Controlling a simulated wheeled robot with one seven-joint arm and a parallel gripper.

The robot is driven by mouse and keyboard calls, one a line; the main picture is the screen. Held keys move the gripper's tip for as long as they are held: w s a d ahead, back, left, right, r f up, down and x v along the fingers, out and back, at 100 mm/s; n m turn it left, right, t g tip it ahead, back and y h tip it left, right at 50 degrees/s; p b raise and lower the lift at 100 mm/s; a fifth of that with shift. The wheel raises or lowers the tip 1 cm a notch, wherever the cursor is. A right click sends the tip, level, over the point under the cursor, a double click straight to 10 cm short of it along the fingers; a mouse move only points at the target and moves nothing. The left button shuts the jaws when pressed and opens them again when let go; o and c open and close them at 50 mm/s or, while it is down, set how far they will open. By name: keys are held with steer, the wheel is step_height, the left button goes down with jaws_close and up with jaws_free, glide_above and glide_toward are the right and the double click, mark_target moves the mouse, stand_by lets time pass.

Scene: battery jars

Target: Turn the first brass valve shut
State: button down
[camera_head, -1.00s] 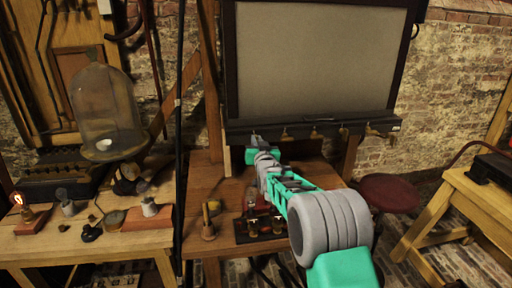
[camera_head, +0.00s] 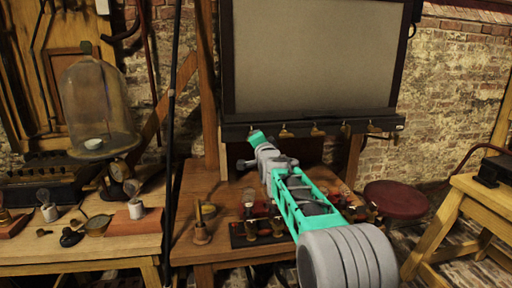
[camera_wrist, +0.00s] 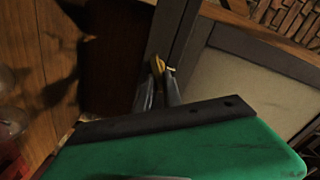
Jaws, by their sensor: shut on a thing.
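A row of small brass valves hangs under the dark ledge below the big framed panel; the second (camera_head: 284,131), third (camera_head: 315,131) and fourth (camera_head: 346,130) show in the head view. My gripper (camera_head: 256,139) is at the left end of this row and hides the first valve there. In the wrist view my gripper's fingers (camera_wrist: 158,88) are shut on a small brass piece (camera_wrist: 157,66), which looks like the first valve's handle. How far the valve is turned cannot be seen.
The framed panel (camera_head: 310,55) rises behind the valves. Below my arm, the wooden table (camera_head: 192,222) bears a dark stand (camera_head: 245,238) with small bottles and a wooden-handled tool (camera_head: 201,232). A glass bell jar (camera_head: 98,105) stands at left, a red stool (camera_head: 395,198) at right.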

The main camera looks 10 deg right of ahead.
steer(key=m+b, duration=0.1)
steer(key=m, duration=0.1)
steer(key=m+b, duration=0.1)
steer(key=m, duration=0.1)
steer(key=m+b, duration=0.1)
steer(key=shift+d+f+m+b, duration=0.1)
steer(key=shift+f+m+b, duration=0.2)
steer(key=shift+m, duration=0.1)
steer(key=shift+r, duration=0.1)
steer(key=c, duration=1.5)
jaws_free()
steer(key=s+b, duration=0.1)
steer(key=s, duration=0.6)
steer(key=shift+s, duration=0.4)
